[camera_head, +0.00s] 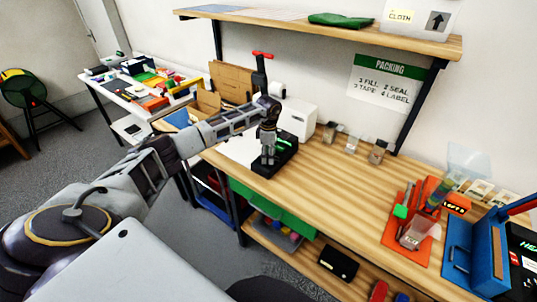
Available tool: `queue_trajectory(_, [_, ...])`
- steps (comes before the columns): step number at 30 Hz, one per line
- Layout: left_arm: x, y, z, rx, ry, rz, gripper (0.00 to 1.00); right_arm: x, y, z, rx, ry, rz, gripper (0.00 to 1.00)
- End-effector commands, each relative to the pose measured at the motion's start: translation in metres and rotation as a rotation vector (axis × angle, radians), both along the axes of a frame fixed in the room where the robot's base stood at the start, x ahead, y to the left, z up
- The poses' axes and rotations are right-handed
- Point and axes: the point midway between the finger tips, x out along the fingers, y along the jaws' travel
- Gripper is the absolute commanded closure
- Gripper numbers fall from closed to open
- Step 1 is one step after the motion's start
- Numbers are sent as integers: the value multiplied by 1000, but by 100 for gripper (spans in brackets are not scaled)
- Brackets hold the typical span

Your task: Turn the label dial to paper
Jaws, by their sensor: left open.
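My left arm reaches in from the left across the picture, and its gripper (267,158) points down over the back left part of the wooden bench. It is open, and I see nothing between its fingers. Below and behind it is a low black device (285,163) with a small green display; I cannot tell whether the fingers touch it. A white box-shaped machine (299,118) stands just behind, against the wall. I cannot make out the label dial or its markings; the gripper and arm cover part of this area. My right gripper is not in view.
The middle of the wooden bench (335,185) is clear. Small jars (377,151) stand along the wall. An orange mat (397,245) with tools and a blue box (473,262) are at the right. A shelf (330,33) hangs above. A cluttered white table (110,87) stands back left.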

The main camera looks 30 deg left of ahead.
Motion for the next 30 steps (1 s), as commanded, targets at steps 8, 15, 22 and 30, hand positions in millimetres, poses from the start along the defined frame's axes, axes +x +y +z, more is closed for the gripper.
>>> queue_trajectory(8, [0, 0, 0, 0, 0, 0, 51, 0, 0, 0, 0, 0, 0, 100])
queue_trajectory(15, [0, 0, 0, 0, 0, 0, 82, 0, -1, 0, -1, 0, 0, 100])
queue_trajectory(22, [0, 0, 0, 0, -1, 1, 96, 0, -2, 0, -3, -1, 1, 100])
queue_trajectory(30, [0, 0, 0, 0, -1, 39, 96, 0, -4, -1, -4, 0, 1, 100])
